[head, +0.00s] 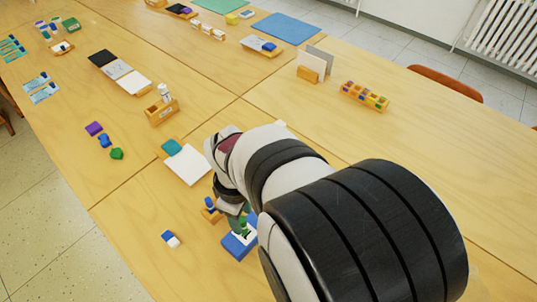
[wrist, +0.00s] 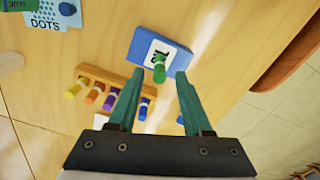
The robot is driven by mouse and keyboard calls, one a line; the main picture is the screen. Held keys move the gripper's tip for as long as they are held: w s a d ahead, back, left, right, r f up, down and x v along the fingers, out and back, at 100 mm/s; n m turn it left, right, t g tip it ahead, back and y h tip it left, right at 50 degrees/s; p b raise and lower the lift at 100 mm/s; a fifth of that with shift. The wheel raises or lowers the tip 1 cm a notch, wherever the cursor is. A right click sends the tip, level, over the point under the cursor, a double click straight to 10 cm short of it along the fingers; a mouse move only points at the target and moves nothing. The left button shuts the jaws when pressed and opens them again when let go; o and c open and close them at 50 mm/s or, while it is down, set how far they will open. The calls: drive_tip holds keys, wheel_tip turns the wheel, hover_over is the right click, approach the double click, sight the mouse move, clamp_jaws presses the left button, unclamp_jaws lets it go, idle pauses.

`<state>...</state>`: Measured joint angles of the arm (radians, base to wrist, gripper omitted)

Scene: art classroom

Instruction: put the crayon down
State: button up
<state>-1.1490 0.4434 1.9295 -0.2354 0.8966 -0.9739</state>
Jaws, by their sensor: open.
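A green crayon (wrist: 160,70) is over the white label of a blue box (wrist: 146,42) in the wrist view. It appears to rest on the box; whether it touches it is hard to tell. In the head view the crayon (head: 243,222) shows above the blue box (head: 230,247), partly covered by my arm. My gripper (wrist: 160,76) is open, its teal fingers on either side of the crayon with gaps. In the head view my gripper (head: 235,216) is mostly hidden.
A wooden rack (wrist: 95,73) of coloured crayons lies close beside the box; its end (head: 212,217) shows in the head view. A white pad (head: 187,165) lies beyond. A blue-and-white eraser (head: 170,239) lies to the left, with bare table around it.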

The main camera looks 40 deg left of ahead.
wheel_tip(320, 180, up, 10)
drive_tip(key=w+d+r+m, duration=0.1)
drive_tip(key=w+d+m, duration=0.25)
drive_tip(key=d, duration=0.25)
drive_tip(key=w+d+r+m, duration=0.2)
drive_tip(key=d+m, duration=0.3)
drive_tip(key=d, duration=0.1)
drive_tip(key=s+d+f+m+y, duration=0.1)
drive_tip(key=s+d+m, duration=0.3)
drive_tip(key=d+m, duration=0.5)
drive_tip(key=s+d+f+m, duration=0.1)
drive_tip(key=s+d+m, duration=0.3)
drive_tip(key=d+m, duration=0.5)
drive_tip(key=shift+d+f+m+y, duration=0.25)
drive_tip(key=shift+m+y, duration=0.1)
drive_tip(key=shift+y, duration=0.05)
